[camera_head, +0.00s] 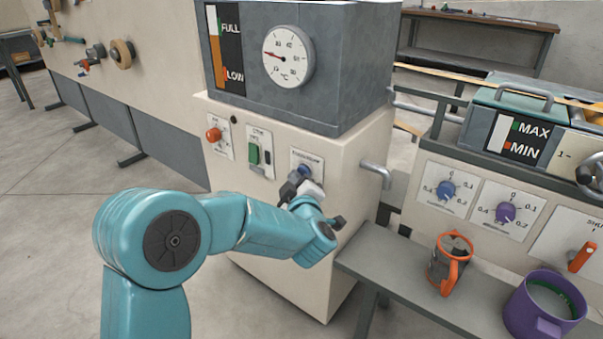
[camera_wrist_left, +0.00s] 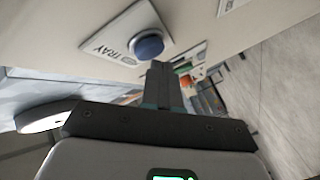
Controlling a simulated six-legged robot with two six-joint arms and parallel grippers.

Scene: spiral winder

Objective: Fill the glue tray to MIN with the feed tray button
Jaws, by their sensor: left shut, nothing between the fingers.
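The feed tray button (camera_head: 305,170) is a blue round button on a white plate on the front of the cream machine. It also shows in the left wrist view (camera_wrist_left: 147,45), beside the label word TRAY. My left gripper (camera_head: 288,188) is shut and empty, its tips just beside and below the button. In the left wrist view the closed fingers (camera_wrist_left: 159,72) point towards the button's lower edge; I cannot tell whether they touch it. The glue tray gauge (camera_head: 515,138) at right has a pale column beside a green MAX mark and an orange MIN mark. My right gripper is out of view.
A FULL/LOW gauge (camera_head: 219,50) and a round dial (camera_head: 288,56) sit above. A red knob (camera_head: 213,135) and green switch (camera_head: 253,154) are left of the button. A bent pipe (camera_head: 376,172) juts out at right. An orange-handled jug (camera_head: 449,264) and purple pot (camera_head: 535,312) stand on the bench.

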